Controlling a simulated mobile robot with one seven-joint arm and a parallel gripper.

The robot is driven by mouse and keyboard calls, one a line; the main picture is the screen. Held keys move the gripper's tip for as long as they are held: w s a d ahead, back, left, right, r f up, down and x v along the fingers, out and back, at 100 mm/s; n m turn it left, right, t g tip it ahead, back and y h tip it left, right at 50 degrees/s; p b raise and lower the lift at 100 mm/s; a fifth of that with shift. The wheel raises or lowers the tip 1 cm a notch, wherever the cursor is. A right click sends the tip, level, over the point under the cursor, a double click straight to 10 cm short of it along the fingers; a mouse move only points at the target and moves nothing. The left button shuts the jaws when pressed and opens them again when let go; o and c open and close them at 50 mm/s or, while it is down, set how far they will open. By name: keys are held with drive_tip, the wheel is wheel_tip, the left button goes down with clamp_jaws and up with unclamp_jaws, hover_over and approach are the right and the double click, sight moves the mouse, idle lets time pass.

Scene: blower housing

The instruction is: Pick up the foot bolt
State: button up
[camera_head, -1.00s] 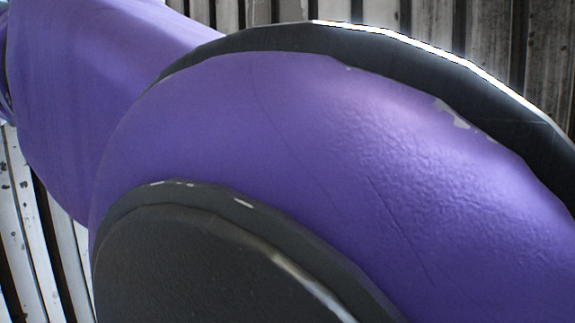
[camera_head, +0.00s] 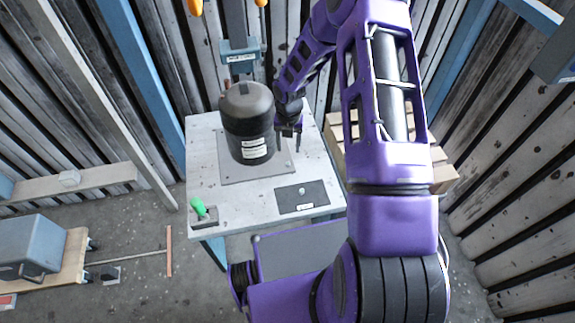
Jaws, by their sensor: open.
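My gripper (camera_head: 289,141) points down over the right part of the white workbench (camera_head: 203,168). Its two dark fingers are apart with nothing visible between them. It is just right of the black cylindrical blower housing (camera_head: 247,122), which stands upright on a grey plate (camera_head: 232,174). I cannot clearly make out the foot bolt. A tiny pale item (camera_head: 302,190) lies on the dark mat (camera_head: 287,205) at the bench's front right, in front of my gripper. It is too small to identify. Any bolt by the housing's base is too small to see or hidden.
A green-handled item (camera_head: 198,206) stands on a small dark base at the bench's front left. A blue post fixture (camera_head: 240,52) rises behind the housing. A wooden pallet (camera_head: 440,172) is right of the bench. A grey box (camera_head: 35,246) sits on a cart at lower left.

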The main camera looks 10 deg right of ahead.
sight(288, 165)
drive_tip(key=f, duration=0.3)
drive_tip(key=f+b, duration=0.1)
drive_tip(key=f, duration=0.4)
drive_tip(key=shift+w+a+f, duration=0.15)
drive_tip(key=shift+w+f, duration=0.1)
drive_tip(key=shift+f, duration=0.15)
drive_tip(key=shift+c, duration=0.3)
clamp_jaws()
